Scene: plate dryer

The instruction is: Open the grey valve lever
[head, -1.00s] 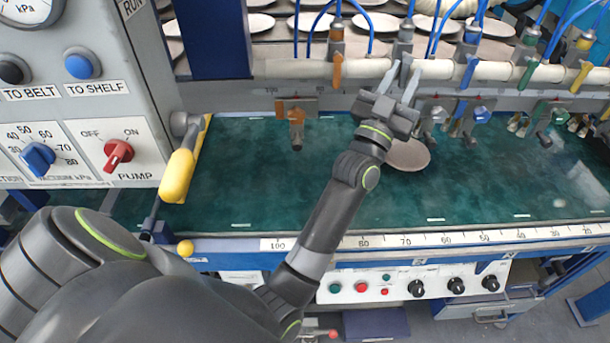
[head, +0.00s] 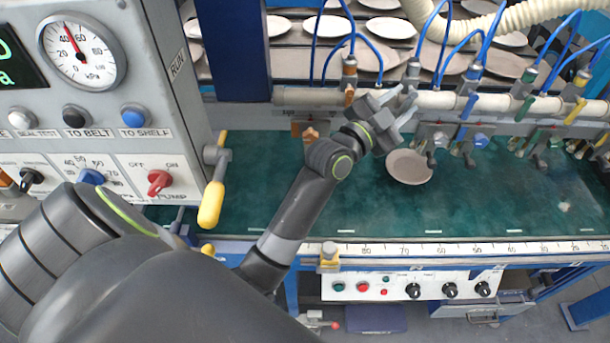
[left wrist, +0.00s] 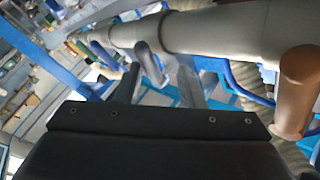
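The grey valve lever (left wrist: 150,62) shows in the left wrist view, pointing down from the white pipe (left wrist: 215,32) into the gap between my fingers. My left gripper (left wrist: 158,88) is open, with one finger on each side of the lever and gaps visible; I see no clear grip on it. In the head view my left gripper (head: 405,98) is at the pipe, just below the grey valve (head: 412,70), and largely covers the lever. My right gripper is in neither current view.
An orange lever (head: 349,95) is left of the gripper, and a blue lever (head: 468,106) is to the right. Green (head: 522,108) and yellow (head: 575,110) levers are farther right. A round plate (head: 409,166) lies on the green surface below. A yellow-handled lever (head: 211,203) is by the control panel.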

